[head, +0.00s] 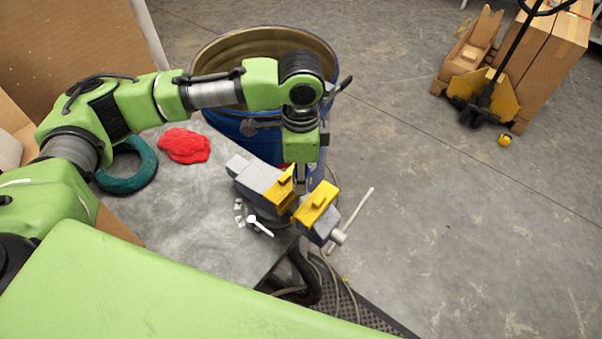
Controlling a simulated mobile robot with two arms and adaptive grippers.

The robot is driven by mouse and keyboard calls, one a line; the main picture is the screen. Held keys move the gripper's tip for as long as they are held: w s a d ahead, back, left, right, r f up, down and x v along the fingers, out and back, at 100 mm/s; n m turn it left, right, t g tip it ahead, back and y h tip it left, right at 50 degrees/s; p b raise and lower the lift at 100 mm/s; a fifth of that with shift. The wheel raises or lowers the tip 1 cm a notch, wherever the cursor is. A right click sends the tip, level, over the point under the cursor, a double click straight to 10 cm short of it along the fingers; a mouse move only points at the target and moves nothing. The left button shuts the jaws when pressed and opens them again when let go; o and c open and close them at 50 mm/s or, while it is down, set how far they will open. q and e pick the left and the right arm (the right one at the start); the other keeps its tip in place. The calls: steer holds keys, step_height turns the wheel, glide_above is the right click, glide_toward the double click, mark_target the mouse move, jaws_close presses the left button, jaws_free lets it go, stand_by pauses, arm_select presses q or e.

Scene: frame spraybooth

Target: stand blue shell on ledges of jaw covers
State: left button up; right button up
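A grey vise (257,176) stands at the corner of the grey table. It has two yellow jaw covers, the left one (279,187) and the right one (315,203), with a gap between them. My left gripper (302,188) points down at this gap from above. Its fingers are small and partly covered by its wrist, so I cannot tell whether they are open or shut, or touching the covers. I cannot make out a blue shell; blue beside the wrist blends with the drum behind. My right gripper is out of view.
A blue drum (224,122) stands behind the vise. A red cloth (185,146), a green ring-shaped coil (128,166) and a small white spoon-like piece (261,227) lie on the table (190,219). The vise handle (352,214) sticks out right. Open floor lies to the right.

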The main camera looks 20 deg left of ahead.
arm_select(q)
steer(key=shift+f, duration=1.55)
steer(key=o, duration=1.2)
steer(key=shift+o, duration=0.2)
step_height(320, 180, up, 12)
